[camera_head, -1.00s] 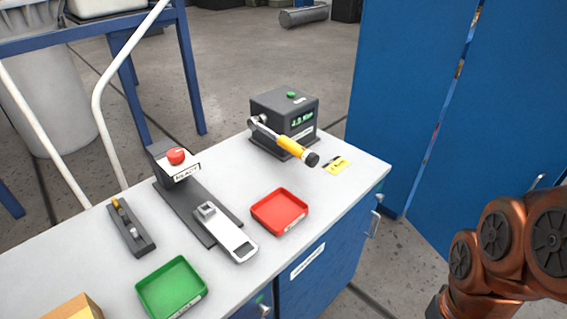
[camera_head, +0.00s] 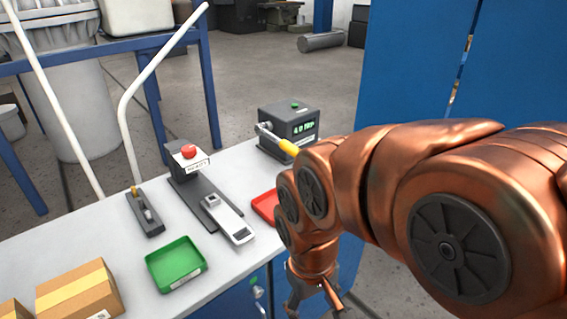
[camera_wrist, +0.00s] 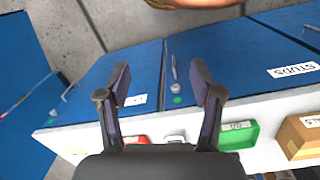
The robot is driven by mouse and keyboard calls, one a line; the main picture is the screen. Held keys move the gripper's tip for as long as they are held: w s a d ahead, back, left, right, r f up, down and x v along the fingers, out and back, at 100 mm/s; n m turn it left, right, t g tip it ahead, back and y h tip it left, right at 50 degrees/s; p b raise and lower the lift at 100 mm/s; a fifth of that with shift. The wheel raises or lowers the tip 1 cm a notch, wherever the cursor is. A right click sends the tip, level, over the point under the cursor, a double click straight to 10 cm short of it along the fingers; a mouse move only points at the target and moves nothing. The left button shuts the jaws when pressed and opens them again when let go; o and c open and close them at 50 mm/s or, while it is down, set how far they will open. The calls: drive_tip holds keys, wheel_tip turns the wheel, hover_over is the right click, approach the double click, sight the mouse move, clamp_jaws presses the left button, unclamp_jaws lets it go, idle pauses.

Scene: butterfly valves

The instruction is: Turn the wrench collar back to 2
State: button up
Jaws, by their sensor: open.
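The wrench (camera_head: 288,147) has a yellow handle and a grey head, and it is fitted to a dark tester box (camera_head: 288,125) with a green digital display at the far end of the bench. Its collar end is hidden behind my arm in the head view. My gripper (camera_head: 316,301) is low in front of the bench, well apart from the wrench, and its fingers point down. In the wrist view my gripper (camera_wrist: 160,85) has its two dark fingers spread and empty, with blue cabinet doors beyond. The wrench does not show clearly there.
The grey bench top (camera_head: 100,235) bears a green tray (camera_head: 176,264), a partly hidden red tray (camera_head: 264,206), a device with a red button (camera_head: 188,152), a small dark lever block (camera_head: 145,214) and cardboard boxes (camera_head: 80,290). A tall blue cabinet (camera_head: 420,70) stands on the right.

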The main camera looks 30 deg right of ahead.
drive_tip(key=w+d+f+n+t+y+b, duration=0.2)
drive_tip(key=w+d+n+t+b, duration=0.25)
drive_tip(key=w+d+t, duration=0.8)
drive_tip(key=w+d+f+n+t+y+b, duration=0.1)
drive_tip(key=w+d+n+t+y+b, duration=0.3)
drive_tip(key=w+d, duration=1.55)
drive_tip(key=shift+m+t+h, duration=0.8)
drive_tip(key=shift+m+t, duration=0.05)
drive_tip(key=shift+t, duration=0.1)
drive_tip(key=shift+w+a, duration=1)
drive_tip(key=shift+w, duration=0.85)
drive_tip(key=shift+w+a, duration=0.95)
drive_tip(key=shift+w, duration=0.9)
drive_tip(key=shift+w+a, duration=1)
drive_tip(key=shift+w, duration=0.85)
drive_tip(key=shift+c, duration=0.3)
